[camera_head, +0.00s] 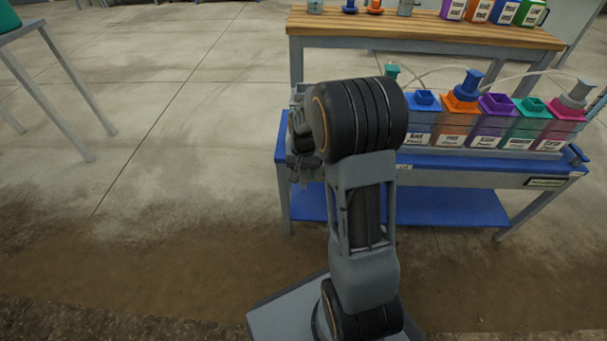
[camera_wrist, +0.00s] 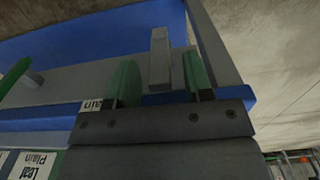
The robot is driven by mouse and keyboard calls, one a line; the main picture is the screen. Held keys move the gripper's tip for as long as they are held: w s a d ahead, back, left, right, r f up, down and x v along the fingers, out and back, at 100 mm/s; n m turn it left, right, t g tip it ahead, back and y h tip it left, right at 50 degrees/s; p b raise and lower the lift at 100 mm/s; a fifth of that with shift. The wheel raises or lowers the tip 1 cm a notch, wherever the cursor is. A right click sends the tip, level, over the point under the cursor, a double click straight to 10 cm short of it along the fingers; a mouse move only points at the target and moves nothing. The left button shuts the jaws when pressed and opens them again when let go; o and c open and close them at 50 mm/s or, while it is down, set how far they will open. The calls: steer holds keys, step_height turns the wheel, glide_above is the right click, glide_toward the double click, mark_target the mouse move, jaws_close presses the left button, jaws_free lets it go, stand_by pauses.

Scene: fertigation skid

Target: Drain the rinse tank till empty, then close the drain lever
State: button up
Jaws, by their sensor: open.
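In the wrist view my gripper (camera_wrist: 160,66) has its two green fingers apart. A grey upright bar (camera_wrist: 159,45), which may be the drain lever, shows between them. The fingers lie to either side of it, with gaps visible, and I cannot tell whether they reach its depth. In the head view my gripper (camera_head: 301,165) is mostly hidden behind my arm, at the left end of the blue bench (camera_head: 283,160). I cannot make out the rinse tank or its level; my arm covers that end of the bench.
Several coloured, labelled containers, among them a purple one (camera_head: 494,120), stand in a row on the bench. A wooden-topped table (camera_head: 420,30) with bottles stands behind. The floor to the left (camera_head: 180,130) is clear up to another table's legs (camera_head: 55,110).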

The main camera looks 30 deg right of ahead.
steer(key=shift+f, duration=0.15)
steer(key=shift+c, duration=0.5)
jaws_close()
